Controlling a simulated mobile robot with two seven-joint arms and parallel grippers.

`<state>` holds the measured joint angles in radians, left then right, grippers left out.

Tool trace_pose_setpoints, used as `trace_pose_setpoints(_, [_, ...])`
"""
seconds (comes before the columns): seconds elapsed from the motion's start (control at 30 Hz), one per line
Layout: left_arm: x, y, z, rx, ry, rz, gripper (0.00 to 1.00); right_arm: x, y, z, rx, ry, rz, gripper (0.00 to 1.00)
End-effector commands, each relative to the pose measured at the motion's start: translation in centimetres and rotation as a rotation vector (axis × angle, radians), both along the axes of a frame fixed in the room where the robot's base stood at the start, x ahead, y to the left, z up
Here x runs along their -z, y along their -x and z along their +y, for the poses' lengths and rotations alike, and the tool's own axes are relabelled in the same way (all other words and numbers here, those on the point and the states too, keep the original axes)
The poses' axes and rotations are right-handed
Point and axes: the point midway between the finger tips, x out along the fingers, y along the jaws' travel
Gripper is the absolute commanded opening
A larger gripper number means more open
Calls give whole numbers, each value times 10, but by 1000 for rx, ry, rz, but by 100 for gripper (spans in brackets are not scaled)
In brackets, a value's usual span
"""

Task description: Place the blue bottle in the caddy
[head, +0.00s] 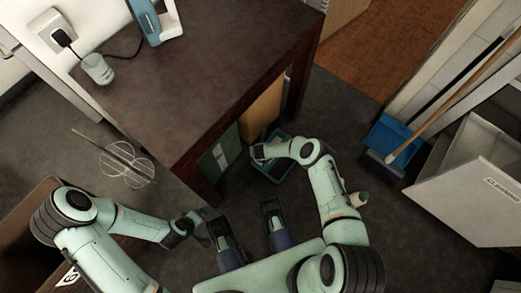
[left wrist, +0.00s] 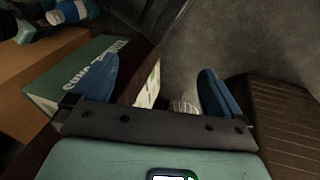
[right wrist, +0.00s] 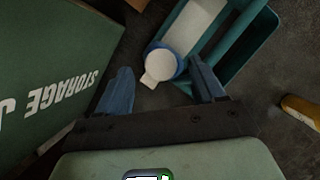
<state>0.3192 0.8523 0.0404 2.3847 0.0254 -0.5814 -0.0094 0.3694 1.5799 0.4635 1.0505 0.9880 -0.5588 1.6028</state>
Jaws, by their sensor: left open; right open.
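In the right wrist view a bottle (right wrist: 170,62) with a white top and a blue rim is seen from above, between and beyond my fingertips. It appears to stand on the floor beside the caddy. The teal caddy (right wrist: 255,40) is at upper right, with a pale piece (right wrist: 195,25) in it. In the head view the caddy (head: 272,178) is partly under my right arm, which hides the bottle. My right gripper (right wrist: 160,70) is open and empty, above the bottle. My left gripper (head: 203,216) is open and empty near the table leg, also in the left wrist view (left wrist: 155,72).
A dark table (head: 215,65) stands above the floor, with a cup (head: 98,68) on it. A green storage box (right wrist: 50,85) is left of the right gripper. A yellow item (right wrist: 302,110) lies right of the caddy. A grey bin (head: 470,190) and blue dustpan (head: 388,135) are at right.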

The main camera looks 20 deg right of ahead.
Motion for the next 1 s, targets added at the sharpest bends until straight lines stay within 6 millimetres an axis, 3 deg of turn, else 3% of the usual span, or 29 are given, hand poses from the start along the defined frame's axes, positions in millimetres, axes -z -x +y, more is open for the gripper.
trace_pose_setpoints(0.03, [-12, 14, -6, 13, 15, 36, 100, -16, 4, 0, -1, 1, -1, 68])
trace_pose_setpoints(0.1, [-21, 30, -13, 28, 33, 77, 100, -27, 9, 1, 0, 0, 0, 68])
trace_pose_setpoints(0.3, [-42, 61, -28, 63, 73, 160, 100, -57, 22, 5, 0, -1, 0, 68])
trace_pose_setpoints(0.5, [-53, 77, -35, 80, 93, 205, 100, -74, 30, 7, 0, 0, 1, 68])
trace_pose_setpoints(0.73, [-54, 81, -37, 84, 98, 216, 100, -80, 34, 10, -67, 17, 2, 68])
trace_pose_setpoints(0.87, [-54, 80, -36, 84, 97, 215, 100, -95, 52, 23, -440, 117, 12, 68])
trace_pose_setpoints(1.0, [-54, 80, -36, 83, 97, 213, 100, -124, 103, 37, -1151, 299, 20, 68])
